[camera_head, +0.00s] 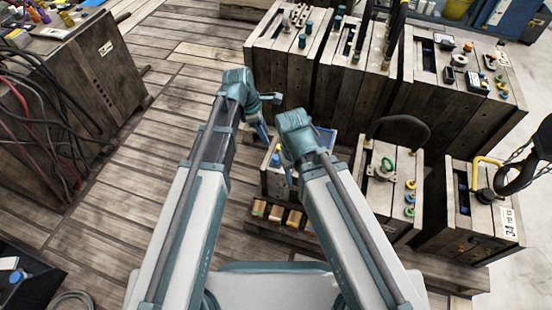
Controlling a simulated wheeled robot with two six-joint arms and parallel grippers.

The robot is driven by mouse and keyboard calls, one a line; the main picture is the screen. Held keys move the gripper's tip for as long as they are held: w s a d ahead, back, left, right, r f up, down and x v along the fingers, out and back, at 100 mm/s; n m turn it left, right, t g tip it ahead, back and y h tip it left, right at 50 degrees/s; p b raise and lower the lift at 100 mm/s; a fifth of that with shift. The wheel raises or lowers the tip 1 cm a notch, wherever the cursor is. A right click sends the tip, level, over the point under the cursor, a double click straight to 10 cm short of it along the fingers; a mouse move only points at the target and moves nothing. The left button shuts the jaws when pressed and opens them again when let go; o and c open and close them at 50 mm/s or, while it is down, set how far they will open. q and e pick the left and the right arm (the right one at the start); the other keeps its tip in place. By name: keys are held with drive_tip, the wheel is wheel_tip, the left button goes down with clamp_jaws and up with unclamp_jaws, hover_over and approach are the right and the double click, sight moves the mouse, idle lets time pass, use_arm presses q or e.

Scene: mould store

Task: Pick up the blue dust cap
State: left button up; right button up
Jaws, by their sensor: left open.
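A small blue piece (276,160), which looks like the blue dust cap, shows on top of the small wooden box (272,184) in the middle. My arms hide much of this box. My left gripper (263,128) is open, above and to the left of the blue piece in the picture, and I see nothing held in it. My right gripper (289,172) hangs over the same box to the right of the blue piece. It is mostly hidden behind its own wrist, so its jaws cannot be made out.
Several tall wooden mould boxes (285,75) stand behind, with small fittings on top. Another box (385,205) with a black hose and coloured rings stands right. Small wooden blocks (276,213) lie in front. A cabled box (85,85) stands left. The plank floor (165,110) between is clear.

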use_arm(q)
drive_tip(key=b, duration=0.8)
hover_over(275, 157)
drive_tip(key=a, duration=0.1)
drive_tip(key=shift+s+a+f, duration=0.1)
drive_tip(key=shift+s+f, duration=0.05)
drive_tip(key=shift+f, duration=1.95)
drive_tip(key=shift+s+f, duration=0.1)
drive_tip(key=shift+f, duration=2)
drive_tip(key=b+x, duration=0.5)
drive_tip(key=shift+w+a+f, duration=0.15)
drive_tip(key=shift+w+f, duration=0.05)
drive_tip(key=shift+r, duration=0.1)
drive_tip(key=shift+c, duration=0.2)
clamp_jaws()
